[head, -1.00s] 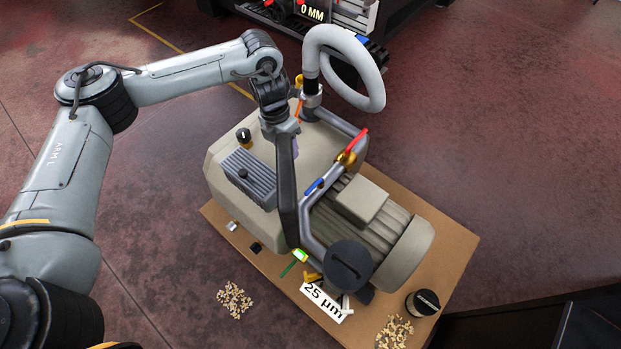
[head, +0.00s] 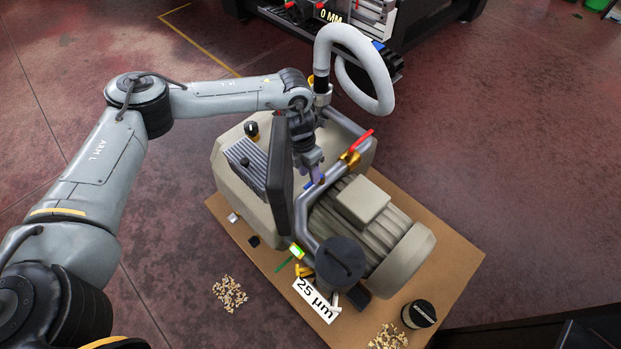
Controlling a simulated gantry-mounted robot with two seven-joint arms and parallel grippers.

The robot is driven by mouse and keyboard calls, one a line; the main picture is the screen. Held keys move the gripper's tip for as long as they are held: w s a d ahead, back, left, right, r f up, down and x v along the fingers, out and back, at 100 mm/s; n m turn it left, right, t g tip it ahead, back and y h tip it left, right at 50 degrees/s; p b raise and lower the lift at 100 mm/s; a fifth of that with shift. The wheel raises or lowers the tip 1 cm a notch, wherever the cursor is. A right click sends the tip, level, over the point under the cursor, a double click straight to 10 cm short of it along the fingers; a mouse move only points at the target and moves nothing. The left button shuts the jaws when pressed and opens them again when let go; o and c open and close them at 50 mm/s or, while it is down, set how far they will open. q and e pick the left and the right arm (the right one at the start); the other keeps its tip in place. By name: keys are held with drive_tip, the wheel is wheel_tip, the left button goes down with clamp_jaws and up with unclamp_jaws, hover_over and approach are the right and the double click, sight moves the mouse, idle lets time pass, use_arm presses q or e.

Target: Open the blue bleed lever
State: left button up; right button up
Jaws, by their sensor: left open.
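The blue bleed lever (head: 309,184) is a small blue bar on the grey pipe (head: 328,178) along the top of the beige vacuum pump (head: 229,176). Only part of it shows, because my left gripper (head: 316,174) is right over it. The left gripper points down with its jaws open, and its fingertips are close to the lever. I cannot tell whether they touch it. My right gripper is not in view.
A red lever (head: 360,138) on a brass valve is just right of the gripper. A grey hose (head: 366,60) loops up behind. A black filter cap (head: 340,260) and a "25 µm" card (head: 316,299) are in front. The pump stands on a brown board (head: 455,270).

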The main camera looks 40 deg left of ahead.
use_arm(q)
drive_tip(key=shift+d+f, duration=0.25)
drive_tip(key=shift+f, duration=1)
clamp_jaws()
